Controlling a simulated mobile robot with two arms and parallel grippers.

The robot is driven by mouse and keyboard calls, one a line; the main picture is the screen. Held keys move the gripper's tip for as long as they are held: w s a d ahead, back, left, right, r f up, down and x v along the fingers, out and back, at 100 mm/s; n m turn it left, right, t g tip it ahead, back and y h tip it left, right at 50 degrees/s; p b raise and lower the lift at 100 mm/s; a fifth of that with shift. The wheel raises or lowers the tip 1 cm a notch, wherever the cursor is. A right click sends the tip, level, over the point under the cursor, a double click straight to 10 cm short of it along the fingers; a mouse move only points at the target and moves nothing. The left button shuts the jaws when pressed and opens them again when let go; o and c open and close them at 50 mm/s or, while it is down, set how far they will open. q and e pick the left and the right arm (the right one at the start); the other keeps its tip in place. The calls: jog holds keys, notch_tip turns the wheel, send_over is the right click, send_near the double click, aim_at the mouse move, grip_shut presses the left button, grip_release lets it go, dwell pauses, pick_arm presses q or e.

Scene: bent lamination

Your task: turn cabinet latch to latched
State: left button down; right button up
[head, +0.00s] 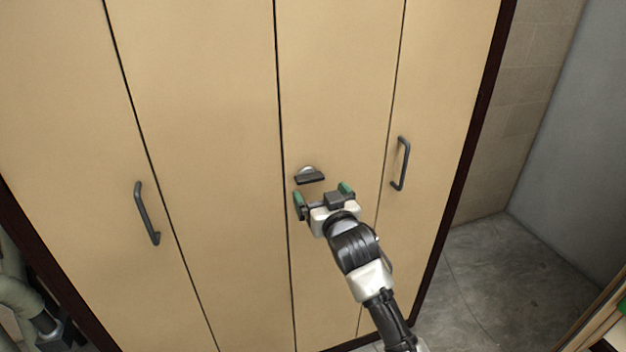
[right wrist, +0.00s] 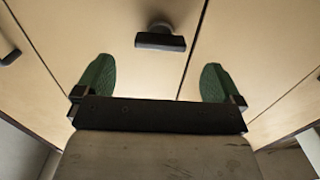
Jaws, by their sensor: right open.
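The cabinet latch (head: 309,178) is a dark bar handle on a round silver base, set on a tan cabinet door just right of a door seam. Its bar lies roughly horizontal in the head view. It also shows in the right wrist view (right wrist: 160,41), ahead of the fingers and between their lines. My right gripper (head: 321,193), with green finger pads, is open and empty just below the latch. Its fingers (right wrist: 158,66) are spread wider than the bar and appear apart from it. My left gripper is not in view.
The tan cabinet (head: 205,120) has several tall door panels. A dark bar handle (head: 147,213) is at left and another (head: 401,163) is right of the latch. Open grey floor (head: 480,280) lies to the right, beside a tiled wall (head: 520,100).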

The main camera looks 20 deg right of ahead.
aim_at(312, 181)
jog(key=w, duration=0.7)
jog(key=shift+w+a, duration=0.15)
jog(key=c, duration=0.9)
